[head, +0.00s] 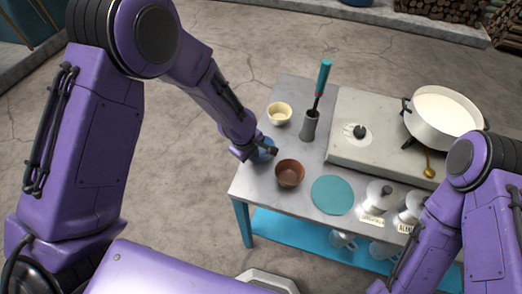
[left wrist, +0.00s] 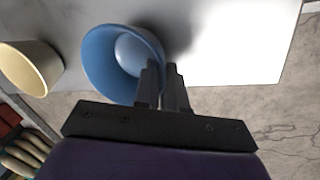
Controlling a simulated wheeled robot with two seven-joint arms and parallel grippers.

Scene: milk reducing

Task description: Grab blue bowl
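The blue bowl (head: 265,147) is at the left edge of the grey table, partly hidden by my left gripper (head: 266,153). In the left wrist view the blue bowl (left wrist: 100,62) shows its open mouth. There my left gripper (left wrist: 162,70) has its two fingers close together at the bowl's rim. One finger is over the inside and the other is outside, with the bowl's wall between them. I cannot tell whether the bowl is lifted off the table. My right arm comes in at the lower right, and its gripper is out of view.
A cream bowl (head: 279,113) stands behind the blue bowl, and a brown bowl (head: 289,174) stands to its front right.

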